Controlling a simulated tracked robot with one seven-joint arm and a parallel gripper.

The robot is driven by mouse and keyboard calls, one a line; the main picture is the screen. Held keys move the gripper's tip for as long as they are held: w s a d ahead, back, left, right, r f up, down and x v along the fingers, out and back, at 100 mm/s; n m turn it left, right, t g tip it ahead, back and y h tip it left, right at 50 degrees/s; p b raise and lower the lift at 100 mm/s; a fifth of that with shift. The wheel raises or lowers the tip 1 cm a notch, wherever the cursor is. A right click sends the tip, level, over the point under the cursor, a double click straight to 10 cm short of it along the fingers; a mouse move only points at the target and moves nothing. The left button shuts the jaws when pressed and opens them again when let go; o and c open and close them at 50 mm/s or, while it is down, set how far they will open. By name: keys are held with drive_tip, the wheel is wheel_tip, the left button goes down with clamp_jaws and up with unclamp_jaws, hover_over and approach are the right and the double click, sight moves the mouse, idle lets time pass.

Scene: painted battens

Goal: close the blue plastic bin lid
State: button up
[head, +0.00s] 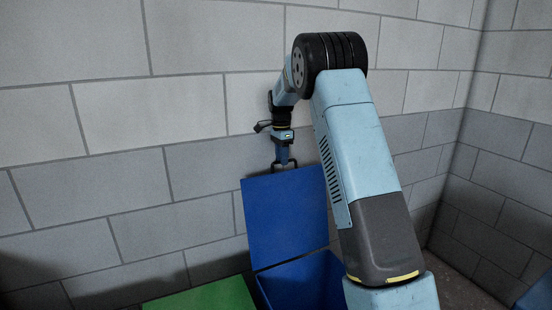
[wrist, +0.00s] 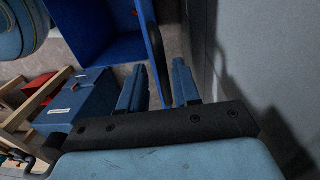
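The blue plastic bin (head: 305,280) stands at the bottom of the head view, its mouth uncovered. Its blue lid (head: 285,220) stands raised, near upright, in front of the wall, with a dark handle (head: 272,168) at its top edge. My gripper (head: 283,161) points down at that handle. In the wrist view my gripper (wrist: 160,66) has its two blue fingers apart, with the dark handle bar (wrist: 157,55) running between them and visible gaps beside it. The blue bin (wrist: 100,35) also shows there at the top. My arm hides part of the bin in the head view.
A grey block wall (head: 120,170) rises close behind the lid and also fills the right of the wrist view. A green panel (head: 205,296) lies left of the bin. The wrist view shows a blue box with a white label (wrist: 75,100) and a wooden frame (wrist: 40,98).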

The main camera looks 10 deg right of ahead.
clamp_jaws()
idle(0.3)
